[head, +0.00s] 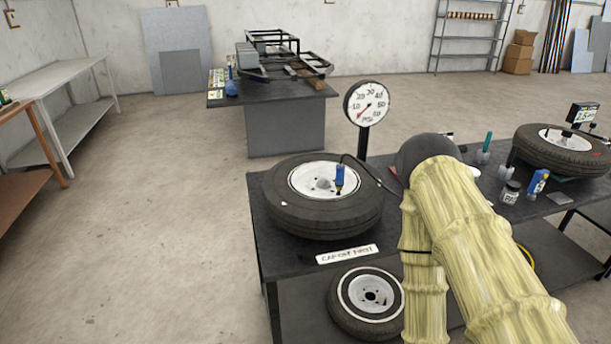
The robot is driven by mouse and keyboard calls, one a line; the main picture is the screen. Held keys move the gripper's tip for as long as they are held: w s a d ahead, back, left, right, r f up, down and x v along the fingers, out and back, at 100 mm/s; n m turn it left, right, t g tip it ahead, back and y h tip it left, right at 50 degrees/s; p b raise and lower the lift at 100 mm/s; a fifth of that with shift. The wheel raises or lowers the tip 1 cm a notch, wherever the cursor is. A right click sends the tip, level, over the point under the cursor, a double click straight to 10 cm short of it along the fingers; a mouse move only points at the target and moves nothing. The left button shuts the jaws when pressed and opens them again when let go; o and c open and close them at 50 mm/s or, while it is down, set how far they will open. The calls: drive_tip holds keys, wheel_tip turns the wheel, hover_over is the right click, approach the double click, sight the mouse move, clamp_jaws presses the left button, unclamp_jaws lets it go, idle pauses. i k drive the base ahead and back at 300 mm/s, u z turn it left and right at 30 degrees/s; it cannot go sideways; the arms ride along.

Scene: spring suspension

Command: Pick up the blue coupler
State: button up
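The blue coupler (339,178) looks like a small blue cylinder with a dark tip. It stands roughly upright at the white wheel (308,181) of a black tire (325,215) lying flat on the dark workbench (263,238). A dark hose runs near it to the right, toward my arm. I cannot tell whether it is attached to the wheel. My arm, in a pale yellow cover, reaches in from the lower right and ends in a dark rounded part right of the tire. My gripper's fingers do not show.
A round PSI gauge (367,103) stands on a post behind the tire. A "CAP OFF FIRST" label (347,254) lies at the bench's front edge. Another tire (565,150) and small bottles are at right. A wheel (367,302) sits underneath. Open floor lies left.

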sight(340, 172)
drive_tip(key=u, duration=1.25)
drive_tip(key=i, duration=0.8)
drive_tip(key=z, duration=1.15)
